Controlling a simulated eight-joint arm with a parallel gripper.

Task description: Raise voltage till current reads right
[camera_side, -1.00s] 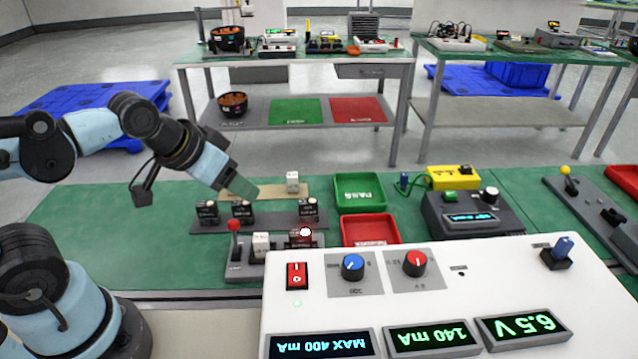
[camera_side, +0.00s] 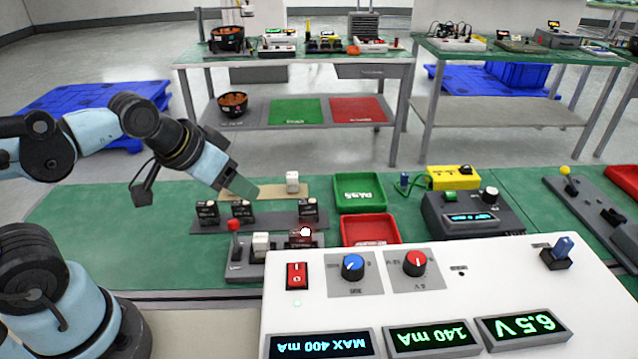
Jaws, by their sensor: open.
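A white power supply panel (camera_side: 480,292) fills the lower right, seen upside down. Its displays read MAX 400 mA (camera_side: 322,345), 140 mA (camera_side: 433,338) and 6.5 V (camera_side: 523,327). A blue knob (camera_side: 352,266) and a red knob (camera_side: 415,263) sit on grey plates. A red rocker switch (camera_side: 297,276) is left of them, with a small green light below it. My gripper (camera_side: 243,188) is over the green bench, above the row of small black modules, away from the knobs. Its fingers are small in view and it appears empty.
Small black modules (camera_side: 241,209) stand on a dark strip (camera_side: 270,222). A red-knobbed lever (camera_side: 233,227) rises from a grey fixture in front of them. Green (camera_side: 359,207) and red (camera_side: 369,243) trays stand right of it. A dark meter box (camera_side: 471,217) and a yellow box (camera_side: 453,178) stand behind the panel.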

